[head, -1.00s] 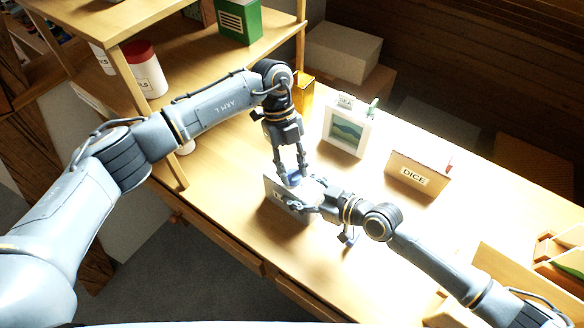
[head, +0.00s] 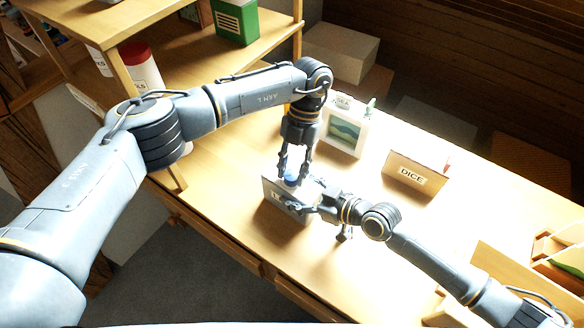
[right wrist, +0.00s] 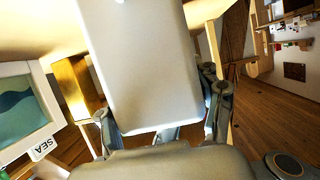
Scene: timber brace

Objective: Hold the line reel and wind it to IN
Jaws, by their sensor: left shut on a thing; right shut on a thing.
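The line reel is a pale box-like body (head: 279,203) with a blue knob (head: 291,180) on top, near the desk's front edge. Dark lettering on its front is partly visible but unreadable. My left gripper (head: 293,173) points down from above and is shut on the blue knob. My right gripper (head: 312,204) comes in from the right and is shut on the reel's body. In the right wrist view, the pale body (right wrist: 145,75) stands between the fingers of my right gripper (right wrist: 166,122). The knob's setting cannot be read.
A framed picture (head: 345,131) with a SEA tag stands behind the reel. A DICE card box (head: 417,173) stands to the right. A shelf (head: 185,70) with a green box (head: 236,20) rises at the left. Wooden trays (head: 535,275) sit at the lower right.

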